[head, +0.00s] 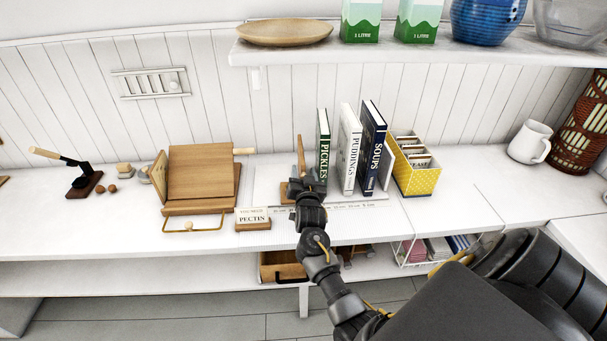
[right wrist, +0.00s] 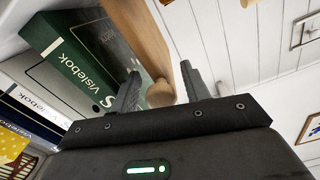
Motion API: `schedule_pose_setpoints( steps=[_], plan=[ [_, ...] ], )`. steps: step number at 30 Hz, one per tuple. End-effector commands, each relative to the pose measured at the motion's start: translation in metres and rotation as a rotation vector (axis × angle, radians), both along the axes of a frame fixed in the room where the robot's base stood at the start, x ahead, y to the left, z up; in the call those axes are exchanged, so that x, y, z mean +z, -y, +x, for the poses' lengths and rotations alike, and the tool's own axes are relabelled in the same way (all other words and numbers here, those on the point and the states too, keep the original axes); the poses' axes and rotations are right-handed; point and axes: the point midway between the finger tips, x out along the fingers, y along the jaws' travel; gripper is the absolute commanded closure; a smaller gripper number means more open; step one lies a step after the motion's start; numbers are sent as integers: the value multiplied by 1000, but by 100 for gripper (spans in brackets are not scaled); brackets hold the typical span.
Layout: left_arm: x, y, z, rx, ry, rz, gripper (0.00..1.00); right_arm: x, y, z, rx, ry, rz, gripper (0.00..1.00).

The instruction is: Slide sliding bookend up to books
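The wooden sliding bookend (head: 301,152) stands upright on a rail base (head: 345,201), left of the books, with a small gap before the green PICKLES book (head: 322,145). The white PUDDINGS book (head: 348,150) and navy SOUPS book (head: 373,145) stand further right. My right gripper (head: 304,186) is at the bookend's near side. In the right wrist view, its fingers (right wrist: 160,74) are apart, with the bookend's round knob (right wrist: 160,94) between them. I see no clear grip on it. The green book (right wrist: 85,62) is close to one finger. My left gripper is out of view.
A yellow card box (head: 417,180) stands right of the books. A PECTIN sign (head: 253,219) and a wooden stand (head: 200,180) are to the left. The upper shelf (head: 400,55) hangs above. Counter room is clear near the white mug (head: 530,142).

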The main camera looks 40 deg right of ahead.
Motion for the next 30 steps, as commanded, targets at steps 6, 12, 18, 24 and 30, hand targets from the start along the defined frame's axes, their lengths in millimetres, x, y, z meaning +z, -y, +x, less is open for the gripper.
schedule_pose_setpoints(
  steps=[6,12,18,24,30],
  plan=[
    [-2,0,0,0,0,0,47,-2,-4,-6,1,-2,1,54],
    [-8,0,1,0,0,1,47,-3,-22,-35,0,0,2,54],
    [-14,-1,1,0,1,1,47,-3,-43,-67,0,0,2,54],
    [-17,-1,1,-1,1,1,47,-1,-55,-86,0,0,1,54],
    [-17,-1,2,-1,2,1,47,0,-58,-91,0,1,1,54]
  ],
)
